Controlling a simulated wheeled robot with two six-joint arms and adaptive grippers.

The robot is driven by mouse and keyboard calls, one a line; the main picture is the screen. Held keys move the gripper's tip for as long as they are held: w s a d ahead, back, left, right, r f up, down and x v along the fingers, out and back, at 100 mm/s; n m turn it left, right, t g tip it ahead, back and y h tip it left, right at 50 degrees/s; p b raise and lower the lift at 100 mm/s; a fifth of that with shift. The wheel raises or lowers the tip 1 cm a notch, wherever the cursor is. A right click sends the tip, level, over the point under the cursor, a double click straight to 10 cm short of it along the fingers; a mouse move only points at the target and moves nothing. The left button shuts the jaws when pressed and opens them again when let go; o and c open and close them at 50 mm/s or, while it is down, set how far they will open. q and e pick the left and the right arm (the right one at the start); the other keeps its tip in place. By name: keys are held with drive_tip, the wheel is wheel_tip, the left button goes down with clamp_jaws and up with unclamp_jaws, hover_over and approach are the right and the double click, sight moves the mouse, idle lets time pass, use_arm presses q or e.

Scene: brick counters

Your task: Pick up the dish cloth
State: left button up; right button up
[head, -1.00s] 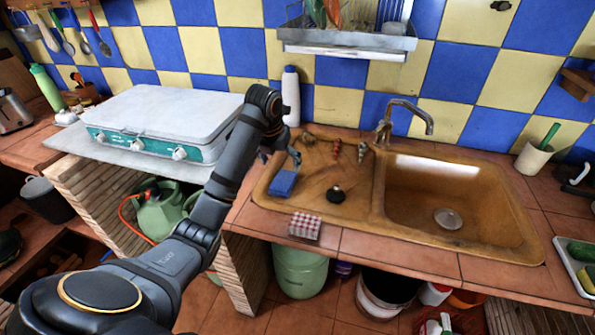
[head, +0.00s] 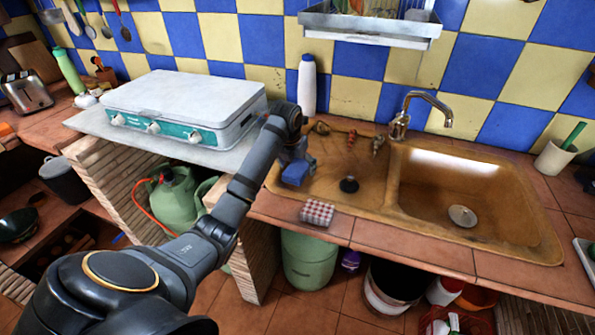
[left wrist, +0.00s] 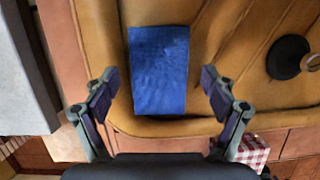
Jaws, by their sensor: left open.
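The blue dish cloth (head: 294,176) lies on the left drainboard of the brown sink, by its front left edge. In the left wrist view the cloth (left wrist: 159,70) is a flat, upright rectangle near the middle. My left gripper (left wrist: 160,88) is open, with one finger on each side of the cloth in that view and clear space between. Nothing is held. In the head view the left gripper (head: 298,156) is right at the cloth and partly covers it; its exact height above is hard to tell. My right gripper is not in view.
A red-and-white checked bundle (head: 317,212) sits on the counter's front edge. A black stopper (head: 349,185) lies right of the cloth. The sink basin (head: 440,195) and tap (head: 420,105) are further right. A white bottle (head: 307,85) stands behind; a stove (head: 180,105) is left.

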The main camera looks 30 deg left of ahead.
use_arm(q)
drive_tip(key=shift+w+f, duration=0.1)
drive_tip(key=shift+f, duration=0.2)
drive_tip(key=shift+r, duration=0.1)
drive_tip(key=c, duration=1.1)
drive_tip(key=shift+c, duration=0.2)
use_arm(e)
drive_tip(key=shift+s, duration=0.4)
